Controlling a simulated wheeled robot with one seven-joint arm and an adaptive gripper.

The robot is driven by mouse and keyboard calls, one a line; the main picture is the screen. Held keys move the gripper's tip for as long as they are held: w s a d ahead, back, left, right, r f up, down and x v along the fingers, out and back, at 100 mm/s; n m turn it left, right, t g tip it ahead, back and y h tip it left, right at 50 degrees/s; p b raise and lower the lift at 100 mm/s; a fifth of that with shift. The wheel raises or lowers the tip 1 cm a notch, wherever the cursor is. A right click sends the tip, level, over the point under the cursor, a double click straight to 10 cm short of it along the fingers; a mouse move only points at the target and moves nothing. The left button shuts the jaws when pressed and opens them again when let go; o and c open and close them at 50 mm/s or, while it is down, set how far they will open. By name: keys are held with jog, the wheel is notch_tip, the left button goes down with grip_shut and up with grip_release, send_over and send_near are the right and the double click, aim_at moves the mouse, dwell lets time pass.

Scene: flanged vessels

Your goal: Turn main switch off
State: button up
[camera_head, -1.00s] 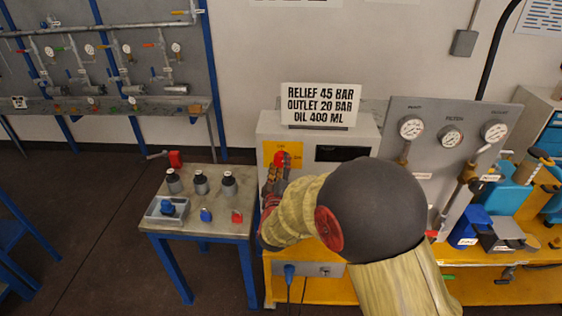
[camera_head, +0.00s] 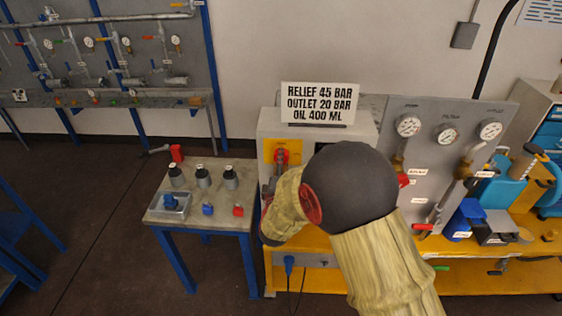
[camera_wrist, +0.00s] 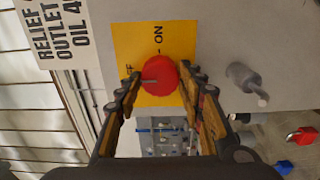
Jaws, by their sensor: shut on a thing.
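The main switch is a round red knob (camera_head: 281,154) on a yellow plate (camera_head: 269,149) on the front of the grey cabinet. In the wrist view the knob (camera_wrist: 160,75) shows large, with "ON" printed on the plate and a second label ending in F, partly hidden by a finger. A pale mark on the knob's face lies on the side of that second label. My gripper (camera_wrist: 165,92) has one finger on each side of the knob and is shut on it. In the head view my gripper (camera_head: 274,172) is partly hidden by my arm.
A sign (camera_head: 319,102) stands on the cabinet (camera_head: 353,140). A grey cylindrical fitting (camera_wrist: 246,80) sticks out beside the plate. A small table (camera_head: 206,226) with several parts stands to the left. A gauge panel (camera_head: 440,150) stands to the right.

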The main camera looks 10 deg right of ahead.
dwell(0.4)
jog(key=o, duration=1.1)
jog(key=shift+c, duration=0.2)
jog(key=shift+o, duration=0.5)
jog(key=shift+s, duration=0.1)
jog(key=v, duration=1.1)
jog(key=shift+s+a, duration=0.2)
jog(key=shift+s, duration=0.15)
